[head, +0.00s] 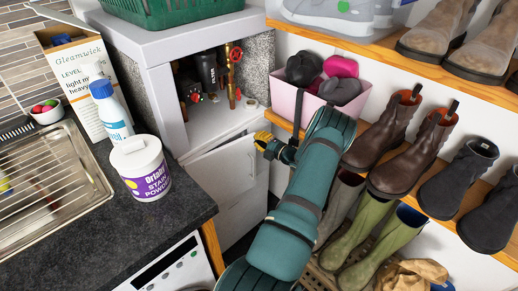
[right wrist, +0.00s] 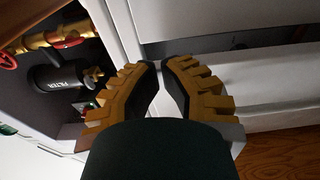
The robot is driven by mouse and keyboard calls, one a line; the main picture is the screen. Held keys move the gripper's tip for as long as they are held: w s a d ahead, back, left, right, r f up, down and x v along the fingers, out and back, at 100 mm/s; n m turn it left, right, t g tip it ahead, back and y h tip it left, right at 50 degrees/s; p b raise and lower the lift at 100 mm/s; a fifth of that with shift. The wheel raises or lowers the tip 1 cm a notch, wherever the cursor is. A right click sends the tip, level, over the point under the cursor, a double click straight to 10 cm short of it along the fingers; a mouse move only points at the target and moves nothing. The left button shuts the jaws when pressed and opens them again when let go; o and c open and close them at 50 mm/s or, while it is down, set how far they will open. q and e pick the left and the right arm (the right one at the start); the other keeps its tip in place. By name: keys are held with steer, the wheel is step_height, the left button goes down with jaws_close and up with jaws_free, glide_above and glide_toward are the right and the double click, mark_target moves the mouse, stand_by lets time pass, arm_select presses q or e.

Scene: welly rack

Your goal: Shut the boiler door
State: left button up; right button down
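The boiler housing (head: 159,78) is a pale grey cabinet in the middle of the head view. Its front is open, showing a black filter (head: 208,70), brass pipes and a red valve (head: 236,54). A white door panel (head: 230,182) hangs below the opening, with a dark gap along its top edge. My right gripper (head: 262,141), with yellow fingers, is at the panel's upper right. In the right wrist view the fingertips (right wrist: 162,63) nearly meet, with nothing visible held, close before the white panel (right wrist: 215,25). Whether they touch it is unclear. My left gripper is out of view.
A pink bin (head: 288,101) stands just right of my right gripper. A green basket (head: 165,10) tops the housing.

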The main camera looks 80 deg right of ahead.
steer(key=a+n+y, duration=0.1)
steer(key=w+a+n+p, duration=0.1)
steer(key=a+n, duration=0.1)
steer(key=a+n+y, duration=0.1)
steer(key=a, duration=0.1)
steer(key=shift+w+f+y, duration=0.25)
steer(key=shift+w+y, duration=0.05)
steer(key=shift+w, duration=0.05)
steer(key=shift+s+a+f+n+g+p, duration=0.15)
steer(key=shift+s+a+n+g+p, duration=0.3)
steer(key=shift+n, duration=0.35)
steer(key=n+g+h+p, duration=0.4)
steer(key=n+p, duration=0.4)
steer(key=n, duration=0.2)
glide_toward(253, 145)
steer(key=b+x, duration=0.1)
steer(key=x, duration=0.5)
steer(key=shift+w+d+f, duration=0.15)
steer(key=shift+d+f, duration=0.05)
steer(key=shift+f, duration=0.05)
steer(key=shift+w+d, duration=0.35)
steer(key=shift+w, duration=0.05)
